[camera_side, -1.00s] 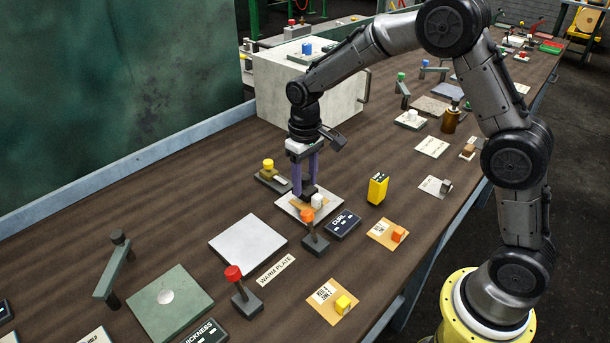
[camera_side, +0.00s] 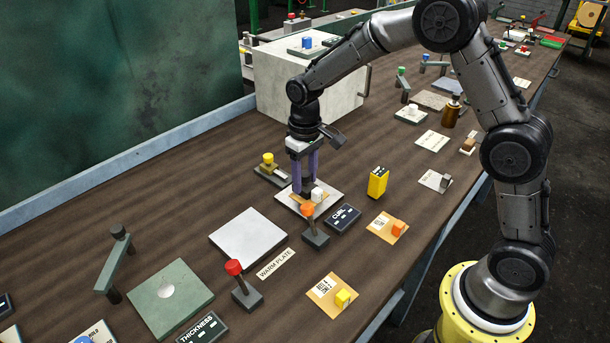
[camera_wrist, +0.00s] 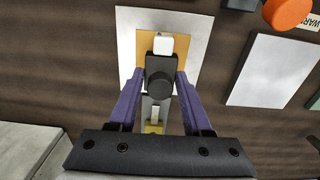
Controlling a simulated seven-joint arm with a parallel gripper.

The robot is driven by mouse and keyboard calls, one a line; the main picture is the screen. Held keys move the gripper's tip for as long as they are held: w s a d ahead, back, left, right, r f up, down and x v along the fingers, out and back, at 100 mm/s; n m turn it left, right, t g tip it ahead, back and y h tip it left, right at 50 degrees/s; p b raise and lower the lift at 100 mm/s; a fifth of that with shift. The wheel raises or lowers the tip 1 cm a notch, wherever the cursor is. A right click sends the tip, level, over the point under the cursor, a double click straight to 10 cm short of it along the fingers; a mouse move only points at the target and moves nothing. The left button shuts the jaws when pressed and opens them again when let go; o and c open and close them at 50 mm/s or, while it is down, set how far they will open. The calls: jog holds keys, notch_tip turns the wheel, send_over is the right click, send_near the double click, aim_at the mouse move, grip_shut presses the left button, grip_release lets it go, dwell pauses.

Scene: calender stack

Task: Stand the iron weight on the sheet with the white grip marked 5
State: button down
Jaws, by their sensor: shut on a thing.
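My gripper (camera_side: 305,190) points down over the white sheet (camera_side: 325,189), its fingers shut on the dark iron weight. In the wrist view the weight (camera_wrist: 160,86) shows its round dark knob between the two purple fingers. The sheet (camera_wrist: 197,32) lies flat on the table with an orange-tan card on it. The white grip (camera_side: 317,194) stands on it, just beyond the weight in the wrist view (camera_wrist: 163,43). Its mark is too small to read. I cannot tell whether the weight's underside touches the sheet.
An orange-knobbed post (camera_side: 308,210) stands close in front of the sheet, with the dark CURL sign (camera_side: 343,218) beside it. A yellow-knobbed base (camera_side: 268,160) is behind left, a yellow block (camera_side: 377,182) to the right. A bare pale plate (camera_side: 247,238) lies front left.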

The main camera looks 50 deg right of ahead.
jog(key=shift+c, duration=1.2)
grip_release()
jog(key=shift+f, duration=0.1)
notch_tip(320, 180, up, 14)
notch_tip(320, 180, up, 7)
jog(key=t, duration=0.2)
send_over(305, 173)
jog(key=s, duration=0.5)
jog(key=s+d+r+t, duration=0.2)
jog(key=s+t, duration=0.1)
jog(key=s, duration=1.4)
jog(key=s+f, duration=0.6)
jog(key=shift+f+t, duration=0.3)
jog(key=shift+f, duration=0.1)
